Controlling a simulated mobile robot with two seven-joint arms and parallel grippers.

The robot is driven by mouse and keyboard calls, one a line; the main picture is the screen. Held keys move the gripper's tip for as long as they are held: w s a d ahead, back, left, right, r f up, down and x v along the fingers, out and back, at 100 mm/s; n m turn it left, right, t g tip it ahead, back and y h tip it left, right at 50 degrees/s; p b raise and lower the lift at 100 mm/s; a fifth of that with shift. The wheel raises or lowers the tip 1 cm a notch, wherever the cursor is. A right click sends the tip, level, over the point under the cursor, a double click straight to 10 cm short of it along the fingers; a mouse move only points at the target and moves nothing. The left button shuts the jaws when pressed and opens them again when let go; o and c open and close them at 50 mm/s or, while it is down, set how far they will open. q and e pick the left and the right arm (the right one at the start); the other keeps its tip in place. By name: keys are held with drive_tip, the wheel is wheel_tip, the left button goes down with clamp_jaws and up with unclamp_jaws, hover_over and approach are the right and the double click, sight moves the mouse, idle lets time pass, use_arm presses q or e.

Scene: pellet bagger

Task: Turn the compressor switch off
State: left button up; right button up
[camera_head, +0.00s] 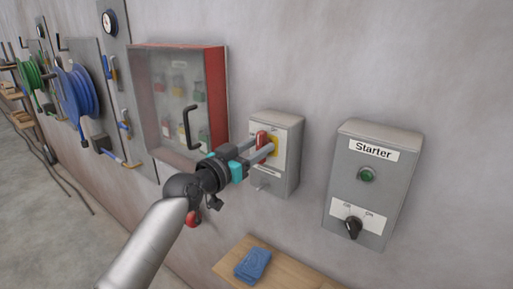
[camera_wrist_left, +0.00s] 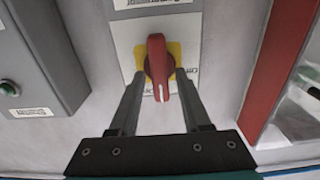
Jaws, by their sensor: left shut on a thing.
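The compressor switch is a red rotary handle (camera_head: 261,138) on a yellow plate (camera_head: 274,147), on the front of a grey wall box (camera_head: 289,178). In the left wrist view the red handle (camera_wrist_left: 157,62) stands roughly upright in the picture, with a white mark at its lower end. My left gripper (camera_head: 263,148) reaches the box from the left. Its two fingers lie on either side of the handle and are shut on it. In the left wrist view the gripper (camera_wrist_left: 160,82) hides part of the box front. My right gripper is not in view.
A grey Starter box (camera_head: 356,205) with a green button and a black knob is on the right. A red-framed glass cabinet (camera_head: 215,95) with a black handle is on the left, close to my arm. Below is a wooden shelf (camera_head: 228,267) with a blue cloth (camera_head: 253,264).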

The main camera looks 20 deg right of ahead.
use_arm(q)
clamp_jaws()
drive_tip(key=shift+f+n, duration=0.1)
drive_tip(key=shift+n, duration=0.2)
drive_tip(key=n, duration=0.2)
drive_tip(key=shift+w+n, duration=0.1)
drive_tip(key=shift+n, duration=0.3)
drive_tip(key=n, duration=0.4)
drive_tip(key=shift+w+a+n, duration=0.1)
drive_tip(key=shift+a+n, duration=0.05)
drive_tip(key=shift+n, duration=0.15)
drive_tip(key=n+p, duration=0.1)
drive_tip(key=n, duration=0.4)
drive_tip(key=shift+w+f+p, duration=0.1)
drive_tip(key=shift+f+p, duration=0.1)
drive_tip(key=shift+p, duration=0.2)
drive_tip(key=shift+a+f+n+p, duration=0.15)
drive_tip(key=shift+n+p, duration=0.65)
drive_tip(key=shift+n, duration=1.7)
drive_tip(key=shift+f, duration=0.1)
